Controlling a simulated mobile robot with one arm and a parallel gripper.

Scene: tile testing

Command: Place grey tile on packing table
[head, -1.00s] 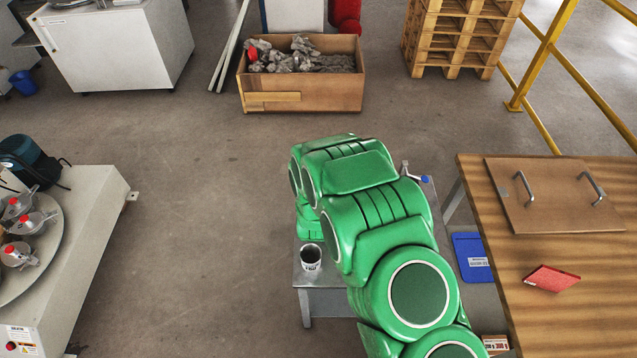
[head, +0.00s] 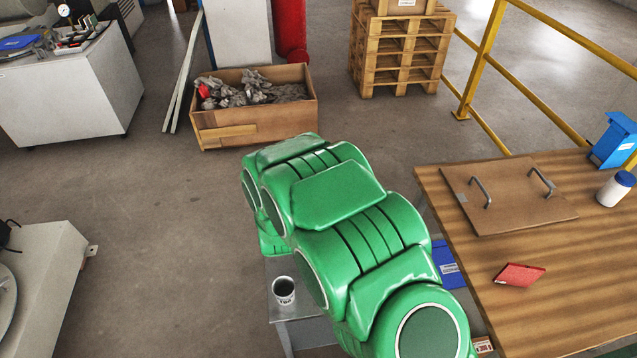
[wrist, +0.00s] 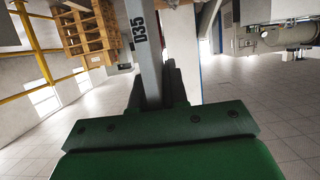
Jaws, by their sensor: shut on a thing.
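The tile is seen edge-on and stands up from between the dark fingers, clear of any surface. The wooden-topped table (head: 540,310), which looks like the packing table, is at the right of the head view. My green arm fills the lower middle there. My gripper and the tile do not show in the head view.
On the table are a brown board with two handles (head: 515,193), a red flat block (head: 519,274), a white jar (head: 613,190) and a blue device (head: 614,141). The table's front middle is bare. A small grey stand with a cup (head: 284,291) and a yellow railing (head: 478,75) are nearby.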

